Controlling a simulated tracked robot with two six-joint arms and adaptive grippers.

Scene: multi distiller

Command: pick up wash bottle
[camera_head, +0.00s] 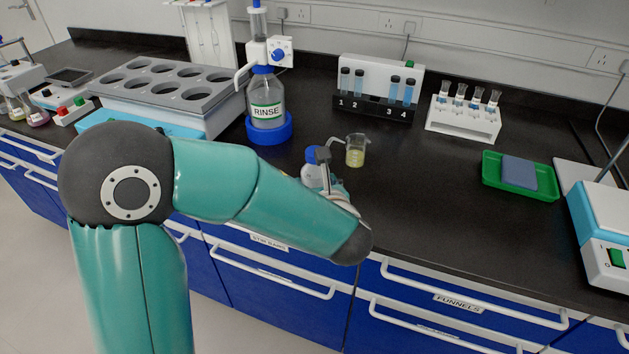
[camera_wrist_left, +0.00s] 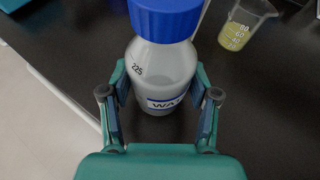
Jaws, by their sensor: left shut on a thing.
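The wash bottle (camera_wrist_left: 162,75) is a pale bottle with a blue cap and a label reading "WA…" in the left wrist view. In the head view the wash bottle (camera_head: 312,170) stands near the bench's front edge, partly hidden by my left arm. My left gripper (camera_wrist_left: 160,110) has one finger on each side of the bottle's body and is shut on it. The bottle looks upright. I cannot tell whether its base touches the bench. My right gripper is in neither view.
A beaker of yellow liquid (camera_head: 356,150) stands close behind the bottle, to its right. The RINSE bottle (camera_head: 266,102) in a blue ring and a grey rack (camera_head: 165,92) stand behind. A green tray (camera_head: 518,180) lies right. The bench between beaker and tray is clear.

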